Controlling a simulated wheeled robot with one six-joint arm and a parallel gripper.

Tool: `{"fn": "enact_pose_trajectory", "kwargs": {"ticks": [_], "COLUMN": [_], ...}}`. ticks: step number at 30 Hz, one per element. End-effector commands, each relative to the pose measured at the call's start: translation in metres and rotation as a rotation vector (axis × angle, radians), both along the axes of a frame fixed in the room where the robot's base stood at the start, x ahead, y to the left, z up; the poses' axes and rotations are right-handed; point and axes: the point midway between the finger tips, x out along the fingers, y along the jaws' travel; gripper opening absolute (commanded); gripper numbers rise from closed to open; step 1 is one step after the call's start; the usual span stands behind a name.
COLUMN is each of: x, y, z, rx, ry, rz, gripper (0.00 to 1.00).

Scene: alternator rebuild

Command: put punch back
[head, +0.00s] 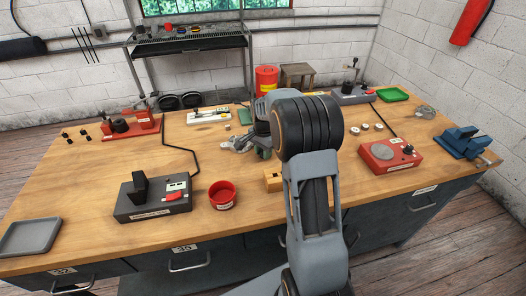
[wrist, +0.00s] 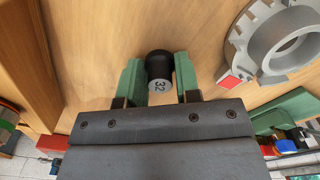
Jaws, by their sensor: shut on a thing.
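My gripper (wrist: 160,80) is shut on a short black cylinder with a pale end marked 32, which I take to be the punch (wrist: 159,66). The punch sits between the two green fingers, over the wooden bench top in the wrist view. How far it is above the wood, and the rest of its length, I cannot tell. In the head view my arm hides the punch and most of my gripper (head: 263,150), which is over the middle of the bench. A small wooden block (head: 272,181) stands just in front of it, partly behind my arm.
A grey toothed ring (wrist: 277,42) lies right of my gripper in the wrist view. On the bench (head: 110,180) are a red bowl (head: 222,195), a black tester (head: 153,198), a red unit (head: 390,155), a blue vise (head: 463,142) and a grey tray (head: 30,237).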

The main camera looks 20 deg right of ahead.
Motion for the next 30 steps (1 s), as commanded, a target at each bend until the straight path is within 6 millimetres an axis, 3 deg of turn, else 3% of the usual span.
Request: {"fn": "enact_pose_trajectory", "kwargs": {"ticks": [2,3,10,21,30], "x": [0.0,0.0,0.0,0.001,0.001], "y": [0.0,0.0,0.0,0.0,0.0], "z": [-0.004,-0.003,-0.002,0.007,0.062], "rx": [0.0,0.0,0.0,-0.001,-0.001], "ry": [0.0,0.0,0.0,-0.003,-0.005], "rz": [0.0,0.0,0.0,0.0,0.0], "gripper": [0.02,0.33,0.55,0.56,0.56]}}
